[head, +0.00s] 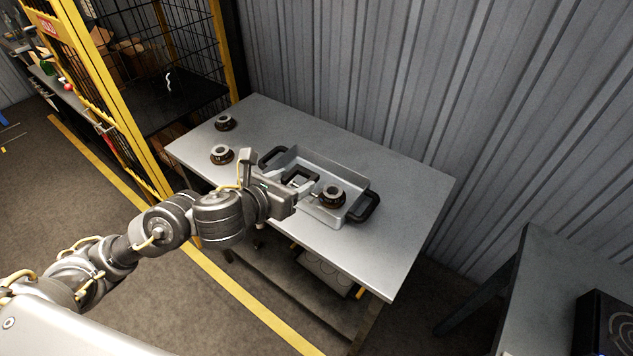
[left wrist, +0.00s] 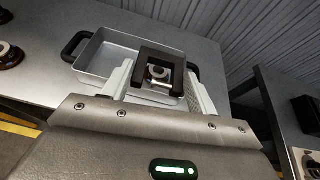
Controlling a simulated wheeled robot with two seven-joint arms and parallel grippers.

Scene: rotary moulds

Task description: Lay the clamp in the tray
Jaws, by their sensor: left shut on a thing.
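The clamp (head: 299,174) is a dark, squared U-shaped piece. My left gripper (head: 300,185) is shut on it, and in the left wrist view the clamp (left wrist: 160,54) spans between the two pale fingers. The tray (head: 338,170) is a shallow metal pan with black end handles on the table. The clamp appears over the tray; the gap beneath it is hard to judge. In the left wrist view the tray (left wrist: 98,58) lies behind the clamp. A dark round part with a pale ring (head: 332,196) sits in the tray's right half. My right gripper is out of view.
Two similar round parts (head: 222,155) (head: 225,123) stand on the table (head: 400,190), left of the tray. The table is clear to the right of the tray. A corrugated wall (head: 400,80) rises behind, and a yellow-framed mesh fence (head: 110,90) stands at the left.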

